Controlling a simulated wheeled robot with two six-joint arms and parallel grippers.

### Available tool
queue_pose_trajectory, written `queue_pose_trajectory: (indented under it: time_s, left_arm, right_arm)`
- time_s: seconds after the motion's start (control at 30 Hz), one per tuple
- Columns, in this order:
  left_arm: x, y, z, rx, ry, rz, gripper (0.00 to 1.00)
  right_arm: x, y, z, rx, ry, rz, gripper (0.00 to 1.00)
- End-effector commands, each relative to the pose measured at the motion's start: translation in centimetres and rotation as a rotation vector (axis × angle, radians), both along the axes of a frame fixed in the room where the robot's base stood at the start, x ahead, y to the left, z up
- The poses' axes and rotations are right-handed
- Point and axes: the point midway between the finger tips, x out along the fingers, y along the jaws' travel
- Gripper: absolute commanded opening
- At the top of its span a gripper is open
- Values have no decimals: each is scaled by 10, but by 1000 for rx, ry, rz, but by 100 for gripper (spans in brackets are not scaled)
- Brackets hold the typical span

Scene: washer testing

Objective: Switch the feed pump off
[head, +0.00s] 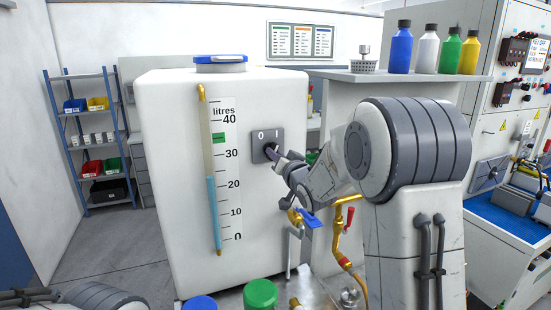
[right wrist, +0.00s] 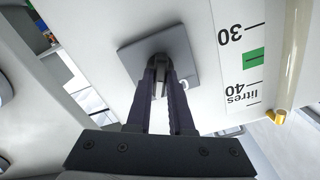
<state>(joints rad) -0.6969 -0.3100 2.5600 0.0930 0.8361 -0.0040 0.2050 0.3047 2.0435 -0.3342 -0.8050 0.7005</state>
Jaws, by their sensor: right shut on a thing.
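The feed pump switch is a square grey plate (head: 258,151) marked 0 and I on the front of the white tank. A dark knob (right wrist: 160,62) sits in its middle. My right gripper (head: 274,154) reaches the plate from the right. In the right wrist view my right gripper (right wrist: 160,78) has its two fingers shut on the knob. The 0 mark (right wrist: 184,84) shows beside one finger there; the I mark is hidden in that view. The fingers cover much of the knob, so I cannot tell which mark it points to. My left gripper is out of view.
The white tank (head: 165,180) has a blue lid and a litre scale. Brass valves with a blue handle (head: 312,219) and red handle (head: 349,217) lie below my right forearm. Bottles stand on a shelf (head: 400,76). A blue rack (head: 70,150) is at left.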

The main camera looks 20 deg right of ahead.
Motion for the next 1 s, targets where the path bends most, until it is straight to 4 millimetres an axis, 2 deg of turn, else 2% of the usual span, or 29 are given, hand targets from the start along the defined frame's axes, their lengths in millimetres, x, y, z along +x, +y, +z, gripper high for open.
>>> queue_pose_trajectory:
  time_s: [0.03,0.6,1.0]
  left_arm:
    - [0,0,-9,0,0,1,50]
    - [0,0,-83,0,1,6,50]
    - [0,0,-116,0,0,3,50]
  right_arm:
    - [0,0,-3,-25,-5,1,0]
    - [0,0,-5,-518,-23,0,0]
    - [0,0,-2,-839,-32,1,0]
